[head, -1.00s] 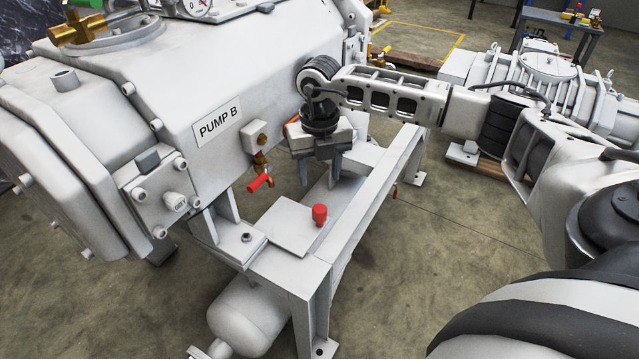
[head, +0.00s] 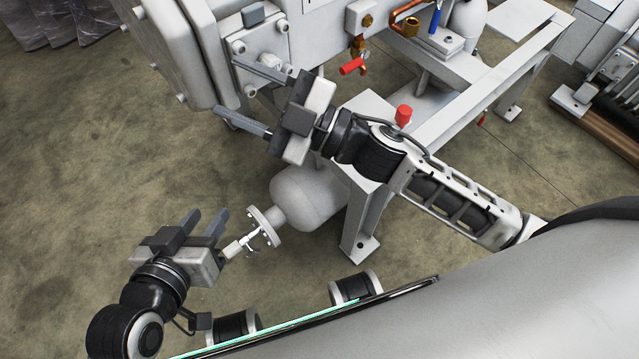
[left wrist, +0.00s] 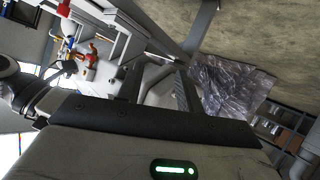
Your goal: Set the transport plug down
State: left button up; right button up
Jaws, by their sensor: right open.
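The red transport plug (head: 403,114) stands upright on the bare light plate of the pump frame (head: 365,107), just beyond my right wrist, which hides part of its base. No gripper touches it. My right gripper (head: 226,85) is open, with nothing visible between its fingers. It points left, away from the plug, and its upper finger overlaps the bolted square plate on the pump's end in the picture. My left gripper (head: 207,212) is low at the left, open and empty, fingers pointing up in the picture. Its spread fingers also show in the left wrist view (left wrist: 157,83).
The pump body (head: 300,25) stands at the top, with a red-handled valve (head: 352,66) below it. A grey cylindrical vessel (head: 305,198) with a flange and small tap lies under the frame, right of my left gripper. Open floor (head: 90,150) is at the left.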

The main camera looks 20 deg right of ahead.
jog(key=s+d+f+m+h, duration=0.3)
jog(key=s+f+m+h, duration=0.1)
jog(key=f+m, duration=0.3)
jog(key=s+d+f+m+g+h, duration=0.1)
jog(key=s+d+f+m+h, duration=0.3)
jog(key=f+m+h, duration=0.3)
jog(key=shift+s+f+m+g+h, duration=0.3)
jog(key=shift+f+m, duration=0.3)
jog(key=shift+m, duration=0.6)
pick_arm(q)
jog(key=s+a+r+y+p, duration=0.1)
jog(key=a+r+p, duration=0.1)
jog(key=r+p, duration=0.5)
jog(key=s+a+r+y+p, duration=0.1)
jog(key=a+r+p, duration=0.1)
jog(key=r+p, duration=0.5)
jog(key=p, duration=0.6)
jog(key=shift+a+n+p, duration=0.3)
jog(key=shift+n+p, duration=0.05)
jog(key=shift+n, duration=0.05)
pick_arm(e)
jog(key=s+d+r+h, duration=0.1)
jog(key=d+r, duration=0.1)
jog(key=r, duration=0.5)
jog(key=s+d+r+h, duration=0.1)
jog(key=d+r, duration=0.1)
jog(key=r, duration=0.5)
jog(key=shift+d+m, duration=0.3)
jog(key=shift+d, duration=0.05)
